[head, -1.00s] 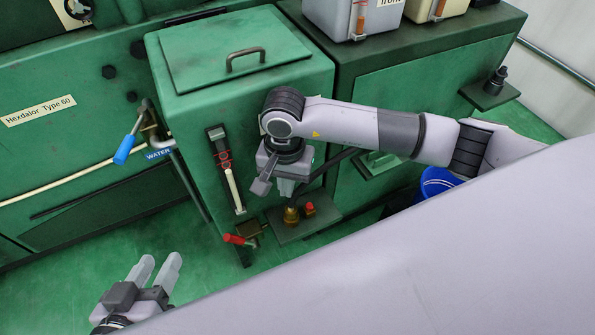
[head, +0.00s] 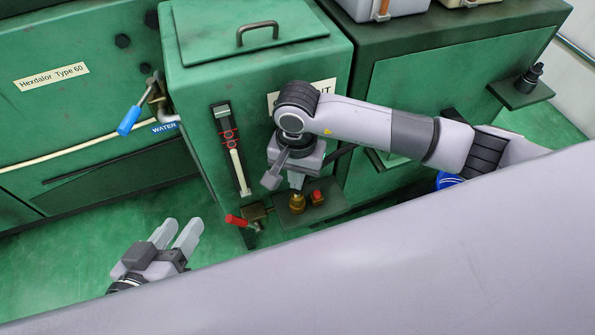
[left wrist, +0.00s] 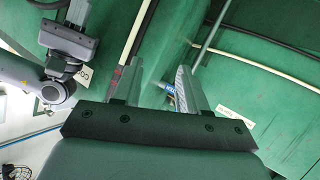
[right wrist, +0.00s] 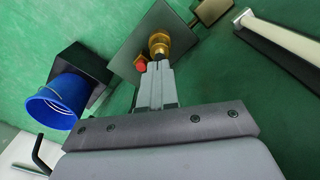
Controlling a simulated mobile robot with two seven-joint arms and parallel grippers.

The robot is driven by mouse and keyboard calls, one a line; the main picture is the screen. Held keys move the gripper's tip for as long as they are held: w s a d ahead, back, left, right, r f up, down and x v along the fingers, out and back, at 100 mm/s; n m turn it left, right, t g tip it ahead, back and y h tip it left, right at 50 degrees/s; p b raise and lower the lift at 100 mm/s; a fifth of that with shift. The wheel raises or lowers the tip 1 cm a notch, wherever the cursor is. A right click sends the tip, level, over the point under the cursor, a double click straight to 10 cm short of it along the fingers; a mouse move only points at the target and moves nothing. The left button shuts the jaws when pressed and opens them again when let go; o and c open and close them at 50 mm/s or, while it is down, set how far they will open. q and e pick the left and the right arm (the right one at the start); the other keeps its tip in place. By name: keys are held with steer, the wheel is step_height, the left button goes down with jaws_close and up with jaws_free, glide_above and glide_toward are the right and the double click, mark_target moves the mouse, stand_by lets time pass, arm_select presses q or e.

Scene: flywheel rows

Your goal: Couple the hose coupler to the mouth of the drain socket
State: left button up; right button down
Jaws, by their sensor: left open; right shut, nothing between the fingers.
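A brass fitting (head: 297,203) stands upright on a small dark green shelf (head: 328,208) low at the coolant tank's front, with a red-capped piece (head: 317,197) beside it. Both show in the right wrist view, the brass fitting (right wrist: 159,45) and the red cap (right wrist: 140,64). I cannot tell for sure whether the brass fitting is the coupler or the socket. My right gripper (head: 297,183) is shut and empty, pointing down with its tips close by the brass fitting; contact is unclear. My left gripper (head: 177,232) is open and empty over the floor at lower left.
A red-handled valve (head: 238,220) sits left of the shelf, below a level gauge (head: 231,150). A blue-handled water tap (head: 129,120) is further left. A blue bucket (right wrist: 57,101) stands near the shelf. A black part (head: 530,76) stands on another shelf at right. Floor at left is clear.

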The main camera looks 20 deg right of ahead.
mark_target(297, 199)
step_height(297, 199, down, 2)
steer(key=shift+b, duration=0.45)
arm_select(q)
steer(key=shift+d+f+h, duration=0.1)
steer(key=shift+d+h, duration=0.3)
steer(key=shift+d, duration=0.3)
arm_select(e)
steer(key=shift+f, duration=0.15)
arm_select(q)
steer(key=shift+f+b, duration=0.3)
steer(key=shift+b, duration=0.05)
arm_select(e)
steer(key=shift+f, duration=0.3)
steer(key=shift+r, duration=0.1)
